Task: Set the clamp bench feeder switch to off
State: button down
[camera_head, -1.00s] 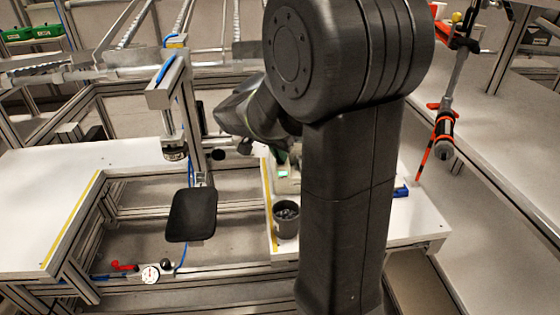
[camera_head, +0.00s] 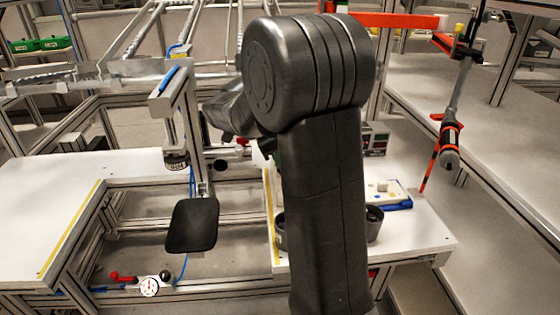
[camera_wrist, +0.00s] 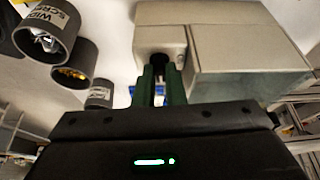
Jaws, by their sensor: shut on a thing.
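In the wrist view my gripper's green fingers (camera_wrist: 161,84) reach up to the front of a light grey box (camera_wrist: 162,38), which looks like the feeder. They are shut on a small dark switch (camera_wrist: 158,60) on that box's face. The fingers hide most of the switch, so I cannot tell its position. A larger pale block (camera_wrist: 249,74) sits right of the fingers. In the head view my arm hides the gripper and the feeder.
Grey cups (camera_wrist: 73,64) stand left of the fingers in the wrist view. In the head view a box with displays (camera_head: 375,141) and a white box with a knob (camera_head: 383,190) stand right of my arm. A black pad (camera_head: 192,226) is at left, and a hanging screwdriver (camera_head: 450,137) at right.

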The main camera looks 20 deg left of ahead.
jog(key=shift+m, duration=0.4)
jog(key=c, duration=1.5)
grip_release()
